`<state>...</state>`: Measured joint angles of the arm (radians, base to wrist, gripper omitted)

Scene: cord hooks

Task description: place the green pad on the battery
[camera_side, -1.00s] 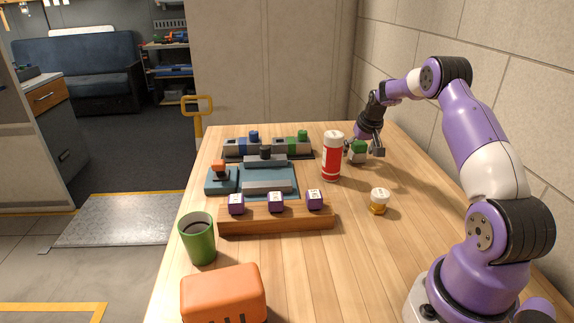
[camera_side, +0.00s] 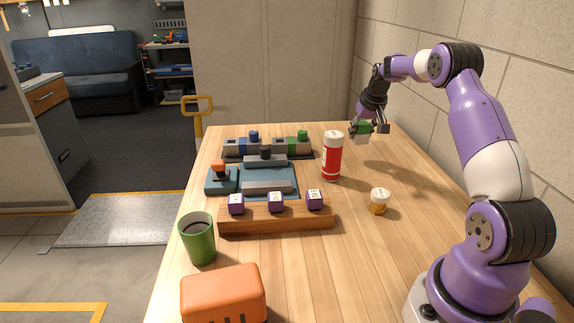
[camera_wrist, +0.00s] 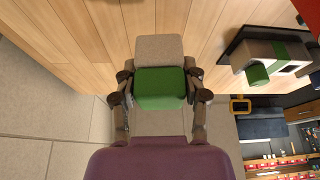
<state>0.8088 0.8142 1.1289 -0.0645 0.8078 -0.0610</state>
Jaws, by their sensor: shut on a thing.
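My gripper (camera_side: 369,129) is shut on a block with a green part and a pale grey-beige part, which I take as the green pad (camera_side: 361,130). It is held above the far right of the table, clear of the wood. In the wrist view the green pad (camera_wrist: 160,88) sits between both fingers (camera_wrist: 159,84), with its beige part pointing away from the wrist. No thing is plainly marked as the battery. Two grey blocks stand in a dark rack at the back, one with a blue band (camera_side: 243,146) and one with a green band (camera_side: 291,145), each with a matching knob.
A red and white canister (camera_side: 331,158) stands between my gripper and the central blue-grey fixture (camera_side: 268,178). A small amber, white-capped jar (camera_side: 379,201), a wooden block with purple cubes (camera_side: 277,220), a green cup (camera_side: 198,240) and an orange box (camera_side: 223,295) stand nearer. The table's right side is mostly clear.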

